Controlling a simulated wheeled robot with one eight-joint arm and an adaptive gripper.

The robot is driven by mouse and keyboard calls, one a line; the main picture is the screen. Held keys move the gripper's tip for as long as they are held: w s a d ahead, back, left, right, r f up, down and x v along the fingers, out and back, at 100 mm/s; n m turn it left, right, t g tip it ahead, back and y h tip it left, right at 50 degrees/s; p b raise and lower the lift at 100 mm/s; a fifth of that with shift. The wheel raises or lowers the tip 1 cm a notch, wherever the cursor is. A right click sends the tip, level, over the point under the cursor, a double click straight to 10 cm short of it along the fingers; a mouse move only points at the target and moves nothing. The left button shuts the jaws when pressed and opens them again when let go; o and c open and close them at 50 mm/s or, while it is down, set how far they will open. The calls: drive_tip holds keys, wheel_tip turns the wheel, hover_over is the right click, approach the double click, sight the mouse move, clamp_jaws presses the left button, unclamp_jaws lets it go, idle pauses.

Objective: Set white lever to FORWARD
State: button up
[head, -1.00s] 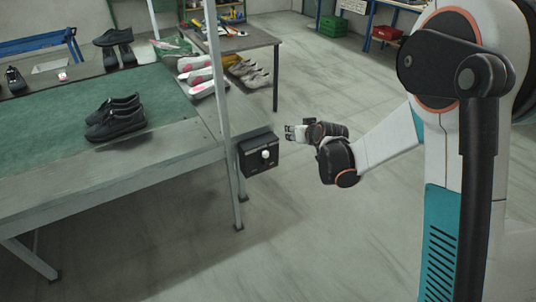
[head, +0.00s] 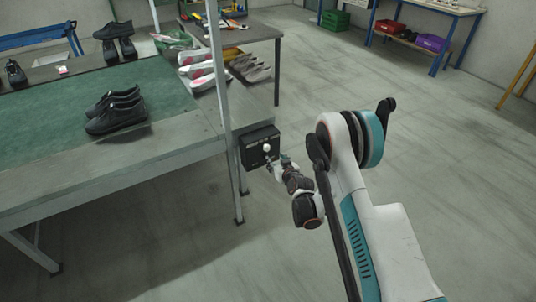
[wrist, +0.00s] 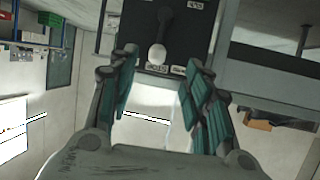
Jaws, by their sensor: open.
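The white lever knob (head: 267,147) is on the front of a black control box (head: 254,150), which is fixed at the corner of the workbench. In the wrist view the knob (wrist: 157,54) sits at the end of a dark shaft on the black box face (wrist: 185,35). Small labels lie around it, too small to read surely. My gripper (head: 279,161) is close in front of the box. In the wrist view my gripper (wrist: 160,62) is open, one finger on each side of the knob, with clear gaps and no visible touch.
The workbench (head: 120,165) with a green mat and black shoes (head: 117,110) is left of the box. A metal post (head: 222,90) rises beside the box. A side table (head: 245,38) stands behind. The floor to the right is clear.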

sight(267, 151)
drive_tip(key=shift+b+x, duration=1.85)
drive_tip(key=shift+x, duration=4.25)
clamp_jaws()
drive_tip(key=shift+s, duration=0.1)
